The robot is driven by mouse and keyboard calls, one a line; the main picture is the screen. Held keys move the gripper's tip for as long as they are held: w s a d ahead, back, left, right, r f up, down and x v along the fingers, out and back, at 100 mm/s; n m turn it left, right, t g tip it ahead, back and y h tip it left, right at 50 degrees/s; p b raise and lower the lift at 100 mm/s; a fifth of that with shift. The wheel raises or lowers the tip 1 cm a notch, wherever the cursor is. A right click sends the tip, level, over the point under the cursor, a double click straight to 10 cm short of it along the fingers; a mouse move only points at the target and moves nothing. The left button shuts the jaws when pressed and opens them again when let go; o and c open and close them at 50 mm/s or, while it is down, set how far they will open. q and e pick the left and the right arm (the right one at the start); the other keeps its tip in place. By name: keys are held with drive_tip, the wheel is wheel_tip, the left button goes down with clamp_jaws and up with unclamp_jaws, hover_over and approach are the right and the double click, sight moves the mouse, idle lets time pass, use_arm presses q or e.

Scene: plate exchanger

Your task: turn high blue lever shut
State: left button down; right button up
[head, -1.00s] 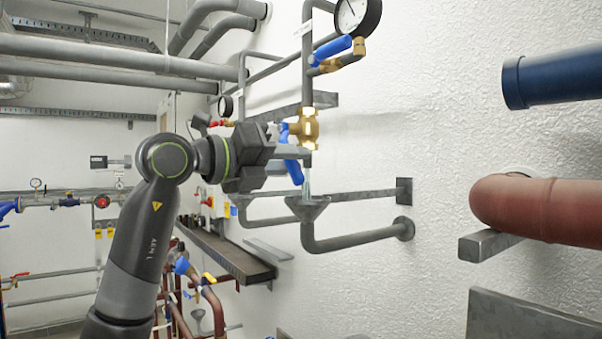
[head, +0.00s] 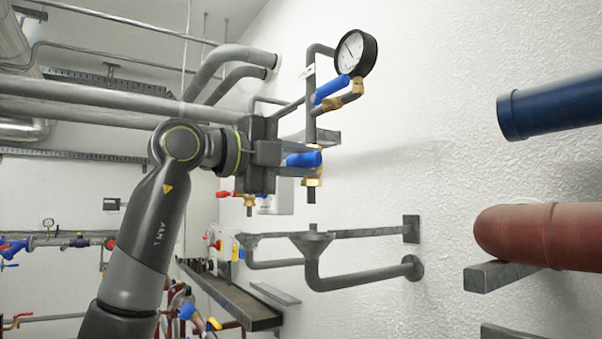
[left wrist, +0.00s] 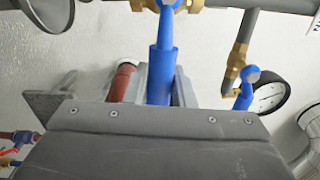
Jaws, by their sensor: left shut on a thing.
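The blue lever (head: 303,158) sits on a brass valve (head: 313,181) on the vertical grey pipe, above a grey funnel (head: 310,240). My left gripper (head: 300,160) is shut on this lever, and its fingers hide part of the lever and valve. In the left wrist view the lever (left wrist: 161,75) runs from the brass valve at the top edge down between the fingers. Another blue lever (head: 330,89) sits higher, beside the round gauge (head: 355,53), and is untouched. My right gripper is not in view.
A blue pipe end (head: 550,107) and a red-brown pipe (head: 540,235) stick out at the right. Grey pipes (head: 110,105) run along the upper left. A dark ledge (head: 235,300) lies below. The white wall between the valve and the right pipes is clear.

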use_arm(q)
drive_tip(key=shift+r+n, duration=0.35)
drive_tip(key=shift+n, duration=0.05)
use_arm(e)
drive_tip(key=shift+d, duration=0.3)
use_arm(q)
drive_tip(key=c, duration=1.2)
unclamp_jaws()
drive_tip(key=shift+a+f, duration=0.1)
drive_tip(key=shift+a, duration=0.05)
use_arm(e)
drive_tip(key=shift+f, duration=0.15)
use_arm(q)
drive_tip(key=shift+s+a+b, duration=0.25)
drive_tip(key=shift+b, duration=0.2)
drive_tip(key=b+v, duration=0.6)
drive_tip(key=v, duration=1)
drive_tip(key=shift+s+a, duration=0.2)
drive_tip(key=shift+a, duration=0.1)
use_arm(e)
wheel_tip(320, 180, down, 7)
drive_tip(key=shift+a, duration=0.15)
